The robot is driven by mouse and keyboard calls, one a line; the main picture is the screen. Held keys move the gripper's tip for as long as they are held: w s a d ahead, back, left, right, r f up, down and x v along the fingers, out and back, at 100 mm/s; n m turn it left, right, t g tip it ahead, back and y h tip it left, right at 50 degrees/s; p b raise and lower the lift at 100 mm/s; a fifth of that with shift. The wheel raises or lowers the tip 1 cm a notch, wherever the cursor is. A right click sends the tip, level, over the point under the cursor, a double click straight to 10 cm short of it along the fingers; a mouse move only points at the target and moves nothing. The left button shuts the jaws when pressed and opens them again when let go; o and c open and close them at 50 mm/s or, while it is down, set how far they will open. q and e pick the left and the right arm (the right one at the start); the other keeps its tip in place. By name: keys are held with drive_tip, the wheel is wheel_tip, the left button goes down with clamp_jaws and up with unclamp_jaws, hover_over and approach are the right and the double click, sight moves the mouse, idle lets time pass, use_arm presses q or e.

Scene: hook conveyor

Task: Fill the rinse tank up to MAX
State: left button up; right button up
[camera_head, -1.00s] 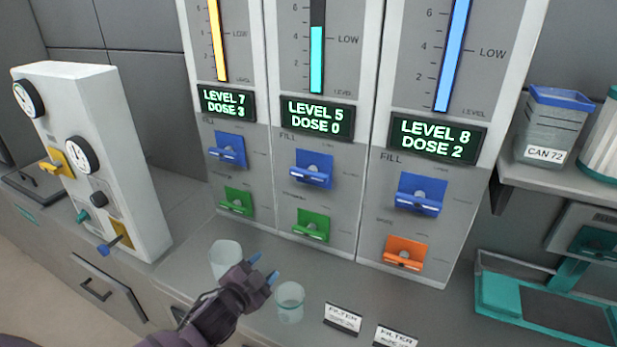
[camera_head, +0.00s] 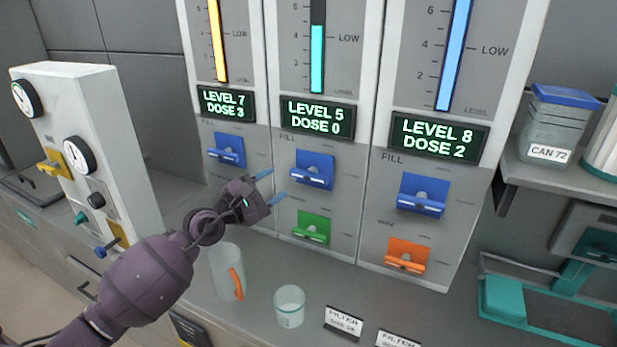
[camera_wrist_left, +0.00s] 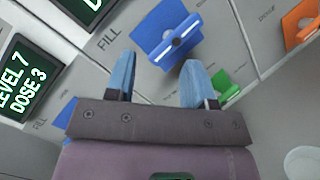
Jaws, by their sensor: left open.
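Three tank panels stand side by side; their tank names are out of view, so I cannot tell which is the rinse tank. The middle display (camera_head: 316,118) reads LEVEL 5 DOSE 0, with its teal column (camera_head: 317,58) just above LOW. Below it is a blue FILL lever (camera_head: 314,169), with a green lever (camera_head: 312,228) underneath. My left gripper (camera_head: 268,187) is open and empty, just left of the middle blue lever. In the left wrist view this lever (camera_wrist_left: 166,36) lies ahead of the fingertips, apart from them.
The left display (camera_head: 227,104) reads LEVEL 7 DOSE 3; the right display (camera_head: 437,138) reads LEVEL 8 DOSE 2. A jug with an orange handle (camera_head: 235,283) and a glass cup (camera_head: 289,307) stand on the counter below my arm. A gauge box (camera_head: 90,150) stands left.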

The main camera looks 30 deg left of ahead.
sight(306, 178)
use_arm(q)
drive_tip(key=w+d+m, duration=0.1)
drive_tip(key=w+m, duration=0.1)
drive_tip(key=w, duration=0.1)
drive_tip(key=w+d+f+m+g, duration=0.1)
drive_tip(key=w+m, duration=0.2)
drive_tip(key=w+d+f+m+p, duration=0.1)
drive_tip(key=w+m, duration=0.1)
drive_tip(key=w, duration=0.1)
drive_tip(key=shift+w+m+y, duration=0.1)
drive_tip(key=shift+m+y, duration=0.2)
drive_tip(key=shift+m, duration=0.1)
drive_tip(key=shift+w+d, duration=0.3)
drive_tip(key=shift+w, duration=0.25)
drive_tip(key=shift+c, duration=1.3)
clamp_jaws()
